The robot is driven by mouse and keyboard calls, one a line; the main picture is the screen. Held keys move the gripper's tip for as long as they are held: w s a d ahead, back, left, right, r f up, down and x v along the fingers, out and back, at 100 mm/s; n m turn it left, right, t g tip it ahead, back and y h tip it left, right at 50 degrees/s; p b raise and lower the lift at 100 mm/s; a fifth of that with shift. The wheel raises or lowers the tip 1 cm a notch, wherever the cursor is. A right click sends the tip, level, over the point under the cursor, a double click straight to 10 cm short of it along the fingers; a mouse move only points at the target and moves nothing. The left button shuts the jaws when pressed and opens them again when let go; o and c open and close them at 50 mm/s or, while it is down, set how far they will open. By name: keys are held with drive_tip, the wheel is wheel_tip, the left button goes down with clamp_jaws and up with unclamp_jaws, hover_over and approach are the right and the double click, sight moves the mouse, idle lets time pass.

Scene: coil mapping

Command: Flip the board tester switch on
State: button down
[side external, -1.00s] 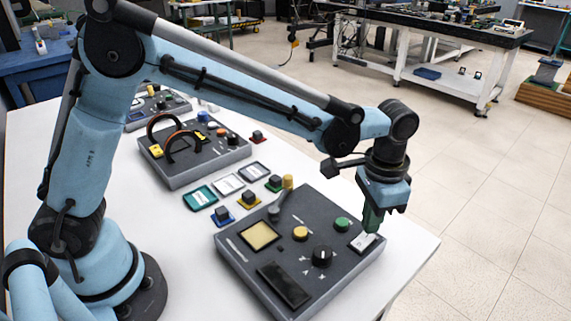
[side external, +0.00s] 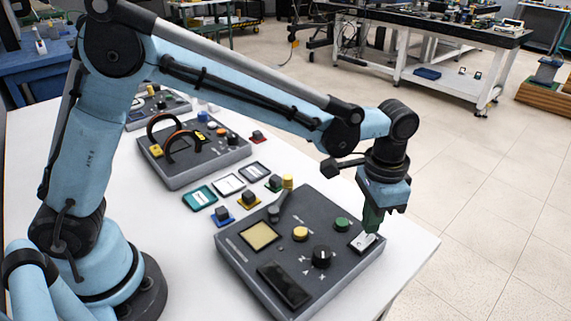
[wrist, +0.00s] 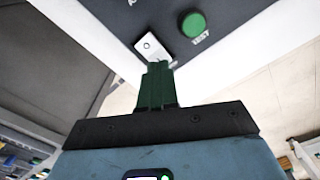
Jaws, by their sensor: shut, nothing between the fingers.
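The board tester (side external: 310,205) is a dark grey box near the front right of the white table. Its switch sits on a small white plate (side external: 357,245) at the box's right corner; the plate also shows in the wrist view (wrist: 148,45). My gripper (side external: 371,232) has green fingers, shut together with nothing between them. The tips are right at the plate's edge and cover part of it. In the wrist view the shut fingers (wrist: 157,68) overlap the plate's lower end. I cannot tell the switch lever's position or whether the tips touch it.
On the tester are a green button (side external: 342,224), a yellow button (side external: 300,233), a black knob (side external: 321,256) and a lever (side external: 275,211). Small coloured blocks (side external: 248,200) and framed tiles (side external: 229,184) lie behind it.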

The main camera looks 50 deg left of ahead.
drive_tip(key=shift+f, duration=0.9)
idle(0.5)
drive_tip(key=shift+r, duration=3.5)
drive_tip(key=shift+a, duration=0.1)
drive_tip(key=s+a+r+n+t, duration=0.1)
drive_tip(key=s+a+n+t, duration=0.2)
drive_tip(key=a, duration=0.7)
drive_tip(key=s+a+n+t, duration=0.3)
drive_tip(key=s+a+t, duration=0.1)
drive_tip(key=s+a, duration=0.4)
drive_tip(key=shift+s+a+r, duration=0.3)
drive_tip(key=shift+a+r, duration=0.05)
drive_tip(key=shift+a, duration=0.7)
